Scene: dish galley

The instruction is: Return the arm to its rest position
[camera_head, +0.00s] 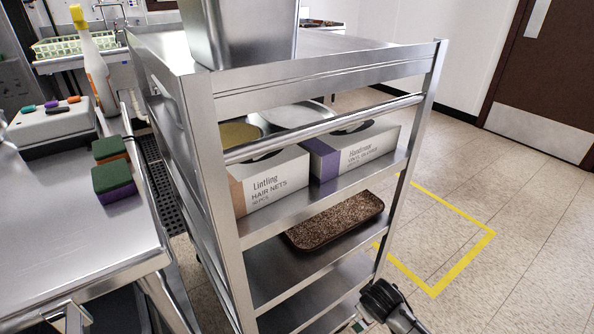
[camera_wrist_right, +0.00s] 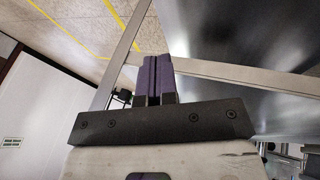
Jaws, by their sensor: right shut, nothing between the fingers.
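My right gripper (camera_wrist_right: 157,60) shows in the right wrist view. Its two purple fingers are pressed together with nothing between them. Beyond the fingers are a metal edge and post of a steel frame, with dark sheet metal to the right; whether the fingers touch the frame I cannot tell. In the head view a black and grey jointed part, seemingly of my right arm, shows low beside the cart's (camera_head: 328,78) near right post, and the right fingers cannot be made out there. My left gripper is not in view.
The steel cart holds a metal container (camera_head: 238,30) on top, a hair-net box (camera_head: 270,183) and a second box (camera_head: 355,155) below, and a brown tray (camera_head: 335,221) lower. Left is a steel counter (camera_head: 60,215) with sponges (camera_head: 113,182) and a spray bottle (camera_head: 95,65). Floor right is clear.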

